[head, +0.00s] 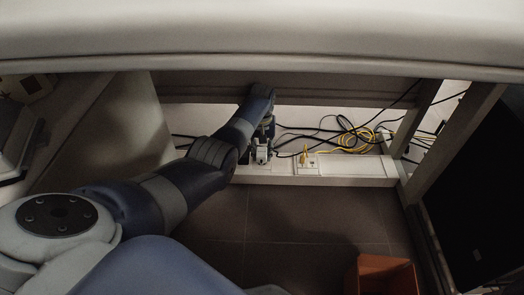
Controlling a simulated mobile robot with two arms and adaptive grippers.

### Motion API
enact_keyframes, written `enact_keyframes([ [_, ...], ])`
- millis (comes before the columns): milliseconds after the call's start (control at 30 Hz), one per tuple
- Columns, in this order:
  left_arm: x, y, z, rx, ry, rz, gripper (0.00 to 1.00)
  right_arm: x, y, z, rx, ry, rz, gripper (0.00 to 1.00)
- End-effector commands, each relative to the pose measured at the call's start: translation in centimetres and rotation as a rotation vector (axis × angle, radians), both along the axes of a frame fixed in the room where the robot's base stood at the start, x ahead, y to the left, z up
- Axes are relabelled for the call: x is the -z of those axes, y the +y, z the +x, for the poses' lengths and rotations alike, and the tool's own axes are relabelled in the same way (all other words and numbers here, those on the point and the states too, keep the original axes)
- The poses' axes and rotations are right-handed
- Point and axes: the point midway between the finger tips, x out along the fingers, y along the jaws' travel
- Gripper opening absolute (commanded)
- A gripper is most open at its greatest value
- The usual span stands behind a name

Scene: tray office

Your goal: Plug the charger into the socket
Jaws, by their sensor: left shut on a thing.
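My left arm reaches in from the left under a pale desk. My left gripper (264,138) is at the white socket strip (350,170) and is shut on a small charger (262,155), which is tiny and partly hidden by the gripper. The charger is at the strip; I cannot tell whether it is seated in a socket or only in front of one. To its right, a socket (306,166) on the strip has a yellow plug (304,154) at it. My right gripper is not in view.
The desk edge (300,50) spans the top, above the arm. Yellow cable (358,138) and black cables lie behind the strip. Desk legs (455,135) stand at the right, beside a black panel (485,200). An orange bin (385,275) is at the bottom right. The tiled floor (300,215) between is clear.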

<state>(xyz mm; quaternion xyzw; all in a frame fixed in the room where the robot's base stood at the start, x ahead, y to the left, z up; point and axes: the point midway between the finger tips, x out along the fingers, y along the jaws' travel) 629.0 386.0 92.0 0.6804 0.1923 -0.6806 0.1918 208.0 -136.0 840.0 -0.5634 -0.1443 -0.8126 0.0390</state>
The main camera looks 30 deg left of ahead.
Motion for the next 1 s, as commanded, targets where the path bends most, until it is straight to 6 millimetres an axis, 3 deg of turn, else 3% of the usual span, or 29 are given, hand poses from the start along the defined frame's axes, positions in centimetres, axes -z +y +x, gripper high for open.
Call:
enact_keyframes([
  [1000, 0.66, -0.01, 0.02, 0.000, 0.000, 0.000, 0.05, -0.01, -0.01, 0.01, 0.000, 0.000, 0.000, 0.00],
])
